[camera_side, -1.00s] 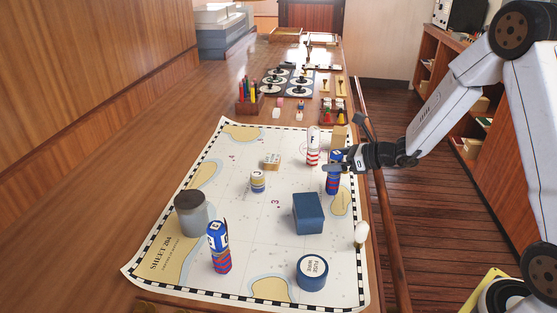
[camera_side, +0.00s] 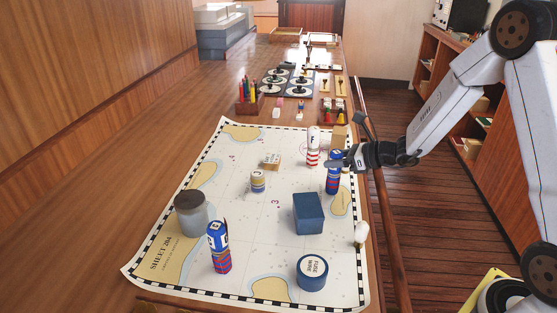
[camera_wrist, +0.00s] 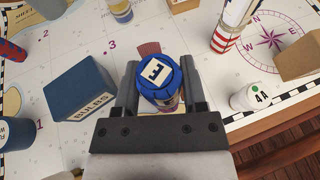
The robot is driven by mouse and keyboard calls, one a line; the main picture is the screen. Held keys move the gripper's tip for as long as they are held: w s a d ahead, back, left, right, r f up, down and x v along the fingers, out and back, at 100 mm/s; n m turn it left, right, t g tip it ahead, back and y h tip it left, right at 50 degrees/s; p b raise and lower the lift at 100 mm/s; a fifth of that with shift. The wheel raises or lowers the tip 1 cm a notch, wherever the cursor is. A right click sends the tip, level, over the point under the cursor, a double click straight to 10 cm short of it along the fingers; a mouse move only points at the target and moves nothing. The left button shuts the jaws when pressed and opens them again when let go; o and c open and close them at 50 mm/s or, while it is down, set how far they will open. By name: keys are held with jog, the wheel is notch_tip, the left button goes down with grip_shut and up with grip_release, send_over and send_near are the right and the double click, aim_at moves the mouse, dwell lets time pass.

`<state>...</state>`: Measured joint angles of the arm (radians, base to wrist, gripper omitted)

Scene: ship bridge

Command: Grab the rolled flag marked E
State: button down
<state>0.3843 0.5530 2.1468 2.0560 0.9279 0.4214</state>
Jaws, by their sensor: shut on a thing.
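The rolled flag marked E (camera_side: 333,184) is a blue and red cylinder standing upright near the right side of the chart. In the wrist view its blue top (camera_wrist: 158,72) carries a white label with a black E. My gripper (camera_wrist: 160,66) has one finger on each side of the flag and is shut on it near the top. In the side view my gripper (camera_side: 338,162) reaches in from the right and hides part of the flag's upper end. I cannot tell whether its base touches the chart.
A similar blue and red rolled flag (camera_side: 219,250) and a red and white one (camera_side: 313,150) stand on the chart (camera_side: 240,205). A blue box (camera_side: 308,213), a jar (camera_side: 193,214), a round fuse wire tin (camera_side: 312,272) and a white bulb (camera_wrist: 250,98) are also there.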

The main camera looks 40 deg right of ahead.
jog(key=shift+r, duration=0.8)
jog(key=s+a+r, duration=0.1)
jog(key=s+r, duration=1)
jog(key=s, duration=0.3)
jog(key=shift+a, duration=0.25)
jog(key=shift+r, duration=0.1)
